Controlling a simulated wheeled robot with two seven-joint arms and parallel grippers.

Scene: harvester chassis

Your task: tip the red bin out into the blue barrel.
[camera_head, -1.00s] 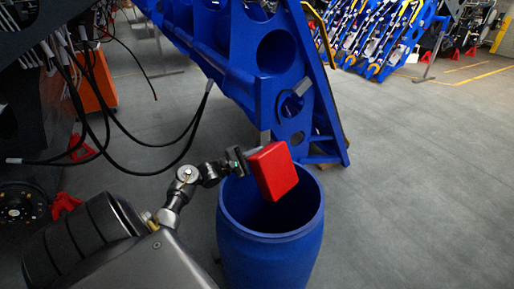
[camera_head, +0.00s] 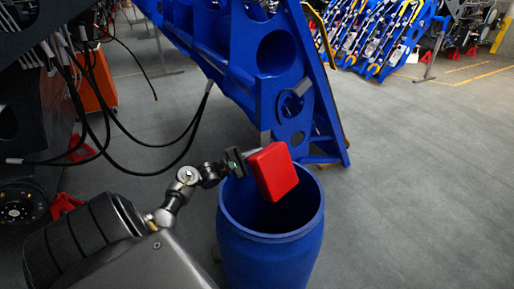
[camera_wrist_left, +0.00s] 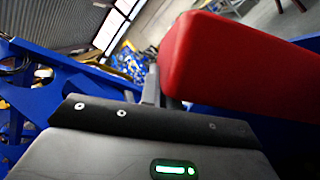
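The red bin (camera_head: 273,172) is tilted over the mouth of the blue barrel (camera_head: 270,255) in the head view. Its closed outer side faces me, so its opening and contents are hidden. My left gripper (camera_head: 247,155) reaches in from the left and is shut on the bin's left edge. In the left wrist view the red bin (camera_wrist_left: 235,65) fills the upper right, beyond the gripper body. The barrel stands upright and open, and its inside looks dark. My right gripper is not in view.
A large blue frame (camera_head: 245,60) stands right behind the barrel. Black cables (camera_head: 190,130) hang at the left, near a dark wheel hub (camera_head: 20,203) and red stands (camera_head: 66,203). The grey floor to the right is clear.

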